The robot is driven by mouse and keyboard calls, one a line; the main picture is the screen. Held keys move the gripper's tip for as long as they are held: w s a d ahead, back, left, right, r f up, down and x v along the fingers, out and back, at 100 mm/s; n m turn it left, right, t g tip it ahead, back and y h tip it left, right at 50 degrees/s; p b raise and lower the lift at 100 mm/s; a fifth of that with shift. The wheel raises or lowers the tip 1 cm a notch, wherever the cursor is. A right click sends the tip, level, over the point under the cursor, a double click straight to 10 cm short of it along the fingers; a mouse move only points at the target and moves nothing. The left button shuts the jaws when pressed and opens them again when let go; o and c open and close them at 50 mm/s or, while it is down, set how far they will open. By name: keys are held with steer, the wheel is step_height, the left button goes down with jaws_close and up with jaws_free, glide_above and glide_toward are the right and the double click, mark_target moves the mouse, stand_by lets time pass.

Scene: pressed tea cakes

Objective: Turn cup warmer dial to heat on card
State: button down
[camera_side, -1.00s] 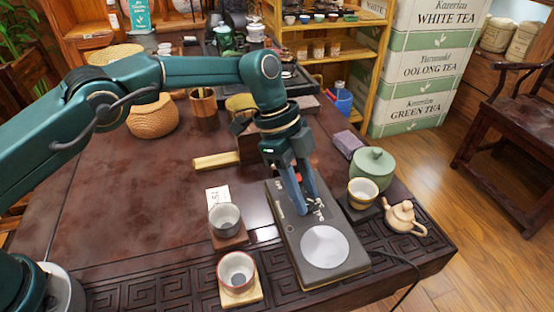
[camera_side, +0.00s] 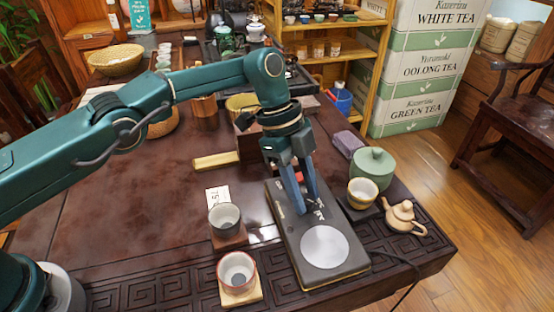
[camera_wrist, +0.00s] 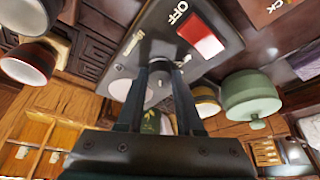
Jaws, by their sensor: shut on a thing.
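The cup warmer (camera_side: 335,268) is a dark slab with a round pale plate (camera_side: 324,247) at its front end. My gripper (camera_side: 311,209) points down at the middle of the warmer, its blue fingers close to the top face. It is shut on the dial, which the fingertips mostly hide. In the wrist view, my gripper (camera_wrist: 165,64) meets the warmer's dark face beside small white markings, too small to read. A red switch (camera_wrist: 202,36) with OFF printed beside it is behind the fingers. The white card (camera_side: 217,198) lies left of the warmer; its writing looks like 75.
A grey cup (camera_side: 224,218) and a red-rimmed cup (camera_side: 237,271) stand on coasters left of the warmer. A yellow-banded cup (camera_side: 363,192), green lidded pot (camera_side: 372,168) and small teapot (camera_side: 403,216) are close on its right. The table's left part is clear.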

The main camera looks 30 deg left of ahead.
steer(key=c, duration=0.5)
jaws_free()
steer(key=shift+c, duration=0.2)
steer(key=shift+r, duration=0.15)
steer(key=shift+a+r, duration=0.25)
steer(key=shift+r, duration=0.25)
steer(key=a, duration=0.4)
steer(key=w+a, duration=0.1)
steer(key=a, duration=0.2)
steer(key=w+a, duration=0.1)
steer(key=a, duration=0.3)
steer(key=shift+w+a, duration=0.25)
steer(key=shift+a, duration=0.1)
